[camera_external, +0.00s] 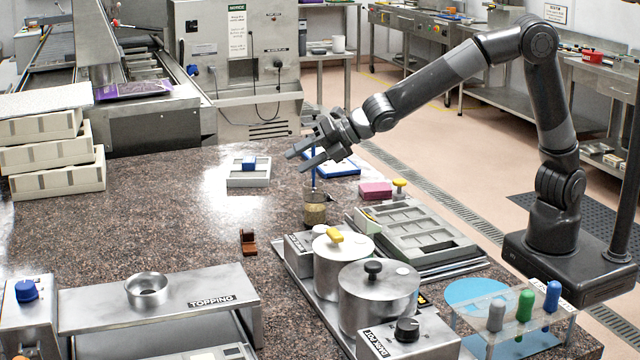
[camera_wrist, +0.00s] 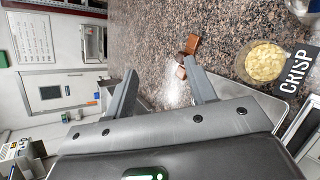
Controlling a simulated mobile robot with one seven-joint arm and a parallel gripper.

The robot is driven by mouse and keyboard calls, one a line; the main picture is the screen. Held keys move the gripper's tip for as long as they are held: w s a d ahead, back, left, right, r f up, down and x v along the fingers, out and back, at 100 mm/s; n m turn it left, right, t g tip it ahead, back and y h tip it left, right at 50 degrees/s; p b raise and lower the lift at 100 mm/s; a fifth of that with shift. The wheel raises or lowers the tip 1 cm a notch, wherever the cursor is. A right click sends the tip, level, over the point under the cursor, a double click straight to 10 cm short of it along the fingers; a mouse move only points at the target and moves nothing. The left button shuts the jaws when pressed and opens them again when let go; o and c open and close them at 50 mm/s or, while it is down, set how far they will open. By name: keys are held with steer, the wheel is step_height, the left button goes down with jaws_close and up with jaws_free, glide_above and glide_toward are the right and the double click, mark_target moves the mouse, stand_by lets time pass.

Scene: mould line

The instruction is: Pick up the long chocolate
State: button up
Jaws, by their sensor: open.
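My gripper (camera_external: 297,160) is open and empty, held above the granite table near its far side; its two fingers also show apart in the wrist view (camera_wrist: 159,68). Brown chocolate-coloured pieces (camera_external: 248,242) lie on the table left of the steel pots, apart from my gripper. In the wrist view they show beyond the right finger, as a larger piece (camera_wrist: 192,44) and a smaller one (camera_wrist: 181,71) close together. I cannot tell for sure which is the long one, or whether they touch.
Two lidded steel pots (camera_external: 378,298) and a grey mould tray (camera_external: 450,246) stand to the right. A topping stand (camera_external: 190,302) is at the front left. A cup of crisp (camera_wrist: 265,62) stands near the pieces in the wrist view. Granite around the pieces is mostly clear.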

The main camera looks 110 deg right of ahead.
mark_target(247, 230)
steer(key=w+f+n+t+y, duration=0.1)
steer(key=w+f+n+t, duration=0.1)
steer(key=w+f+n, duration=0.8)
steer(key=f+n, duration=0.1)
steer(key=w+f+n, duration=0.1)
steer(key=f, duration=0.1)
steer(key=w+f+n, duration=0.1)
steer(key=shift+a+f, duration=0.25)
steer(key=shift+a, duration=0.1)
steer(key=shift+x, duration=2.7)
steer(key=shift+a+f, duration=0.1)
steer(key=shift+f, duration=0.1)
steer(key=shift+c, duration=0.3)
jaws_close()
